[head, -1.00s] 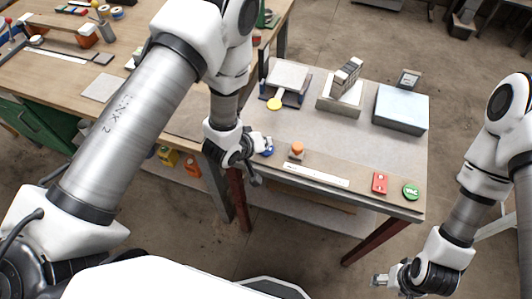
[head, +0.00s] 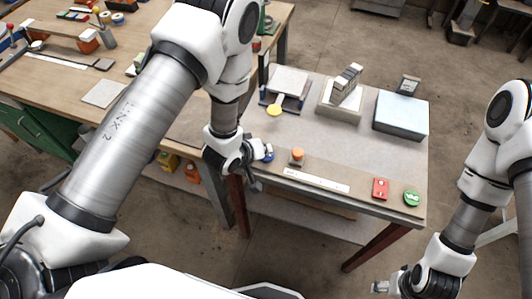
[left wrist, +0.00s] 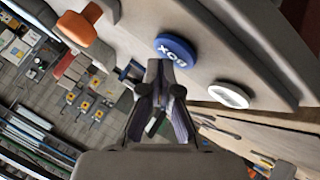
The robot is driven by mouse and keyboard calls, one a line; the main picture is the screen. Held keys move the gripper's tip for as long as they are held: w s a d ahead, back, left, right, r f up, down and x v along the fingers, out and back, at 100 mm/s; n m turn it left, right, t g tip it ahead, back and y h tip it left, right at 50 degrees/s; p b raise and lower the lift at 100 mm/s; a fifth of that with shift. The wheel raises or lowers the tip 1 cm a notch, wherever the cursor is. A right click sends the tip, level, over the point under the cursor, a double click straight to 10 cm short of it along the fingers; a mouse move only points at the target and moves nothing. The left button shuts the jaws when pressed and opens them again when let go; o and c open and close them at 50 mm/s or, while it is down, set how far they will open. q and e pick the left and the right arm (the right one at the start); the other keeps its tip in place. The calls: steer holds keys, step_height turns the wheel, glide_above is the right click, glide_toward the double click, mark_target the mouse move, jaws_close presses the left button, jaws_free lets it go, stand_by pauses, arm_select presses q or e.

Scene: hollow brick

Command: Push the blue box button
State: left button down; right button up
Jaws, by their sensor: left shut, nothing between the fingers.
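The blue button (head: 268,153) is at the front left of the grey-topped bench, right beside my left gripper (head: 256,184) and partly hidden by it. In the left wrist view the blue button (left wrist: 175,50) is a round disc with white lettering that reads BOX. My left gripper (left wrist: 160,78) is shut and empty, with its fingertips just below and left of the blue button in that view; I cannot tell whether they touch. My right gripper (head: 380,287) hangs at the lower right, away from the bench; its fingers are too small to read.
An orange knob (head: 297,153) stands just right of the blue button. A white round button (left wrist: 228,95) is on its other side. A red switch (head: 380,188) and a green button (head: 411,198) sit at the front right. A wooden workbench (head: 150,70) stands left.

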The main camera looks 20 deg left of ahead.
arm_select(q)
steer(key=shift+f, duration=0.1)
stand_by(0.3)
steer(key=shift+f, duration=0.35)
steer(key=shift+r, duration=0.45)
step_height(320, 180, up, 6)
steer(key=p, duration=0.5)
steer(key=shift+r+p, duration=0.1)
steer(key=shift+p, duration=0.3)
